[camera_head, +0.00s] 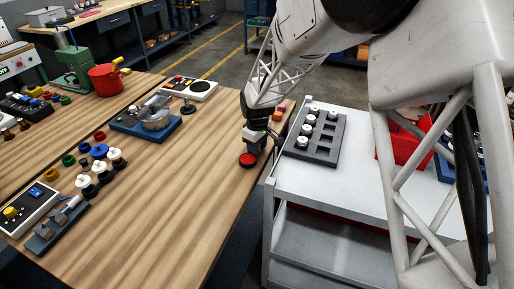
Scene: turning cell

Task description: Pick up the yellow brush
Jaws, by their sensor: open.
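No yellow brush can be made out for certain. A small yellow piece (119,62) shows at the top of the red pot (104,80) at the back left of the wooden bench; I cannot tell whether it is a brush or part of the pot. My gripper (257,150) is open and points down near the right edge of the bench, far to the right of the pot. A red round piece (247,160) lies just beside its fingertips. The gripper is small in this view, and nothing is seen held in it.
A white cart (345,185) with a grey slotted tray (328,150) of white-topped parts stands right of the bench. A blue fixture with a metal bowl (155,118), a control box (190,88) and several knobs occupy the bench. Its front middle (170,215) is clear.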

